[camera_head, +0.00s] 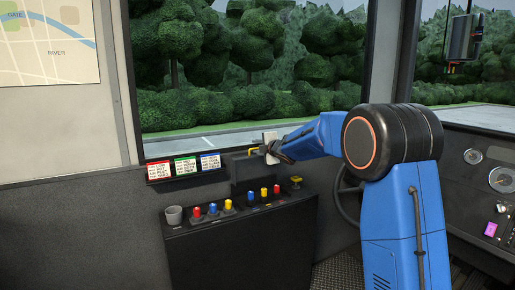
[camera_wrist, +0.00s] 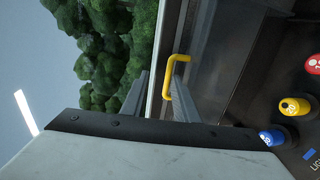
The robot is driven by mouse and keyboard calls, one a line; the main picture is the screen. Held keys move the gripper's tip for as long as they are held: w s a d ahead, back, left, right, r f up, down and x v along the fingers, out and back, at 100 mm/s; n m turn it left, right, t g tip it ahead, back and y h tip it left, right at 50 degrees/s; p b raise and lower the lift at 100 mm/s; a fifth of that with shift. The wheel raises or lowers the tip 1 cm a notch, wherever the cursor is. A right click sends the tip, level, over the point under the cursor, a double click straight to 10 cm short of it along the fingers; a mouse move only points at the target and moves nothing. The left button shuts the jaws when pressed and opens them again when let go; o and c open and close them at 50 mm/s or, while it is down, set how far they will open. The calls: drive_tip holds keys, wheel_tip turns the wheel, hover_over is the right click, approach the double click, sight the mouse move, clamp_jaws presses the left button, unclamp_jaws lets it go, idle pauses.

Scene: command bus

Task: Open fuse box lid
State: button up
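The fuse box appears to be the dark box (camera_head: 247,174) on the console below the window, with a yellow handle (camera_head: 254,150) at its top. Its lid looks shut. My gripper (camera_head: 268,150) is at the right of the handle, close to it. In the wrist view the yellow handle (camera_wrist: 178,60) is at the tip of the right finger, and the left finger stands apart from it. My gripper (camera_wrist: 158,75) is open, with a gap between its fingers. I cannot tell whether a finger touches the handle.
The console (camera_head: 240,245) carries a grey cup (camera_head: 174,215) and several red, blue and yellow knobs in front of the box. Red, green and blue label cards (camera_head: 184,166) are at the left. A steering wheel (camera_head: 347,195) is behind my arm. The window is behind the box.

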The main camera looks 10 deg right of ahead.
drive_tip(key=v, duration=1.7)
drive_tip(key=shift+s, duration=0.2)
drive_tip(key=shift+d, duration=0.15)
drive_tip(key=s+d+f+m+g+h, duration=0.1)
drive_tip(key=s+d+f+m+h, duration=0.15)
drive_tip(key=s+m, duration=0.4)
drive_tip(key=s+d+f+m+g+h, duration=0.1)
drive_tip(key=s+d+m+h, duration=0.2)
drive_tip(key=s, duration=0.7)
drive_tip(key=s+d+f+m+g+h, duration=0.15)
drive_tip(key=s+d+m, duration=0.25)
drive_tip(key=s, duration=0.4)
drive_tip(key=s+a+f+m+g, duration=0.1)
drive_tip(key=s+f+m+g, duration=0.1)
drive_tip(key=s+f, duration=0.3)
drive_tip(key=s+a+f+m+g+y, duration=0.1)
drive_tip(key=s+a+f+m+g, duration=0.1)
drive_tip(key=s, duration=1.2)
drive_tip(key=s+a+f+m+g+y, duration=0.1)
drive_tip(key=s+f+m+g, duration=0.1)
drive_tip(key=s+f+m, duration=0.2)
drive_tip(key=s+f, duration=0.3)
drive_tip(key=s, duration=0.2)
drive_tip(key=shift+s+a+f, duration=0.2)
drive_tip(key=shift+s+f, duration=0.15)
